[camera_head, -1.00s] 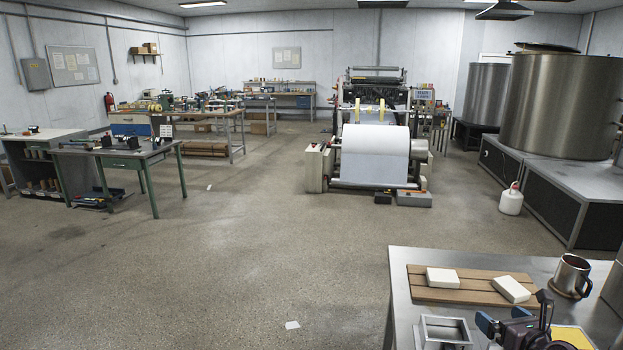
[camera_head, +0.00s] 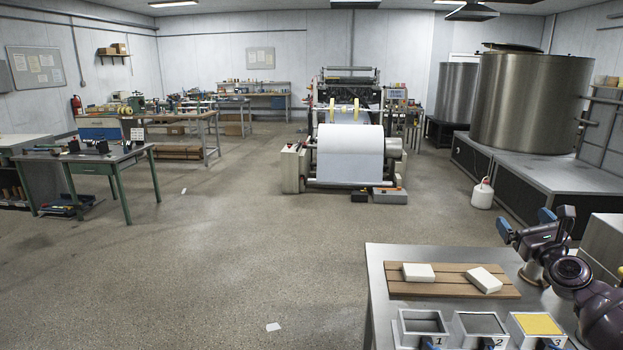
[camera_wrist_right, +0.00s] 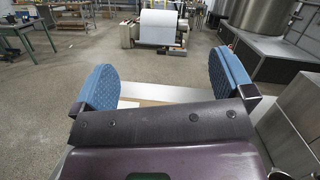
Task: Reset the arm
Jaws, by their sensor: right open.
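My right gripper (camera_head: 525,224) is raised over the back right part of the metal table, open and empty. Its two blue-padded fingers are spread wide in the right wrist view (camera_wrist_right: 163,82), with nothing between them. The right arm bends in from the right edge of the head view. My left gripper is not in view.
The metal table (camera_head: 377,292) holds a wooden board (camera_head: 450,291) with two white blocks (camera_head: 418,272) (camera_head: 484,280). Trays numbered 1 (camera_head: 402,331), 2 (camera_head: 457,331) and 3 (camera_head: 513,331) stand in front; tray 3 shows yellow. A metal mug is largely hidden behind my gripper. Open floor lies left.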

